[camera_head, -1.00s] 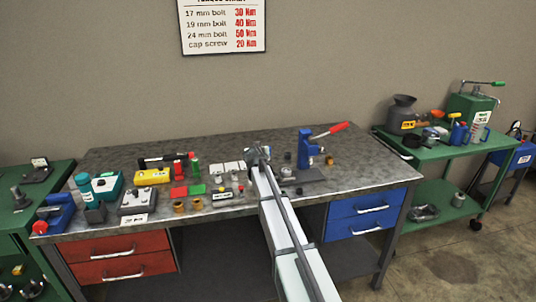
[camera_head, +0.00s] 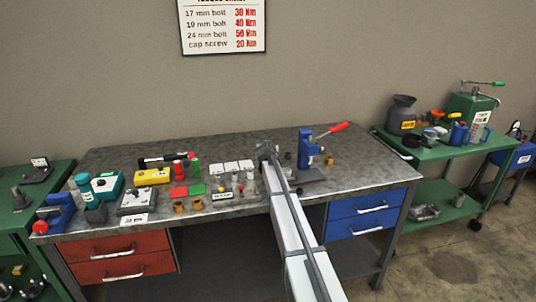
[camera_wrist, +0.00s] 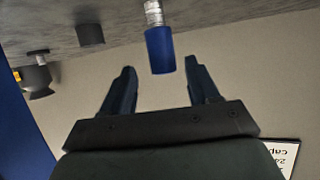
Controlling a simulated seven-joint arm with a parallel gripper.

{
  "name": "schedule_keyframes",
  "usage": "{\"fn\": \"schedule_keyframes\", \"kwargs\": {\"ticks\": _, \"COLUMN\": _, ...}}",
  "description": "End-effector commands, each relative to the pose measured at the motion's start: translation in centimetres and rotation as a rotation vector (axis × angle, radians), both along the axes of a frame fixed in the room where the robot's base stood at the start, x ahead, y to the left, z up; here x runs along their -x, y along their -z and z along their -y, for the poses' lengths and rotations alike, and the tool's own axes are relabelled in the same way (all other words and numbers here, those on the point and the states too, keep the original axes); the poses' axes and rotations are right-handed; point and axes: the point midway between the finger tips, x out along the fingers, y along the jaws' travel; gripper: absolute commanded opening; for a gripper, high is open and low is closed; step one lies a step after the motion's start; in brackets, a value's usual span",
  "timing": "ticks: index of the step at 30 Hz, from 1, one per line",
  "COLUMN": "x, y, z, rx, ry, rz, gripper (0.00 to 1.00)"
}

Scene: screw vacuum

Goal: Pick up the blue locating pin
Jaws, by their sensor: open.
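The wrist picture is upside down. My gripper (camera_wrist: 160,66) is open, with its two dark fingers on either side of the blue cylinder's end in the picture. I see no contact between fingers and pin. In the head view the end of my arm (camera_head: 266,152) is over the middle of the bench, and I cannot make out the pin there.
A blue press with a red handle (camera_head: 307,150) stands just right of my arm. White blocks (camera_head: 232,167), small posts and red and green pads (camera_head: 179,192) lie to the left. A dark cylinder (camera_wrist: 90,35) is near the pin. The front right bench top (camera_head: 365,172) is clear.

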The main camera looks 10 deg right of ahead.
Motion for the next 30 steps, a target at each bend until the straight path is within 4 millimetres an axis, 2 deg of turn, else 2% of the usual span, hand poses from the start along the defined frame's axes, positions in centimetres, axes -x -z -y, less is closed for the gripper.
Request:
{"fn": "schedule_keyframes", "kwargs": {"ticks": 5, "x": -1.1, "y": 0.7, "z": 0.2, "rx": 0.001, "ry": 0.0, "rz": 0.0, "gripper": 0.6}}
{"fn": "schedule_keyframes", "kwargs": {"ticks": 13, "x": -4.1, "y": 2.4, "z": 0.8, "rx": 0.001, "ry": 0.0, "rz": -0.001, "gripper": 0.6}}
{"fn": "schedule_keyframes", "kwargs": {"ticks": 22, "x": -4.3, "y": 2.6, "z": 0.9, "rx": 0.0, "ry": -0.001, "rz": -0.001, "gripper": 0.6}}
{"fn": "schedule_keyframes", "kwargs": {"ticks": 30, "x": -4.3, "y": 2.5, "z": 0.9, "rx": 0.0, "ry": -0.001, "rz": -0.001, "gripper": 0.34}}
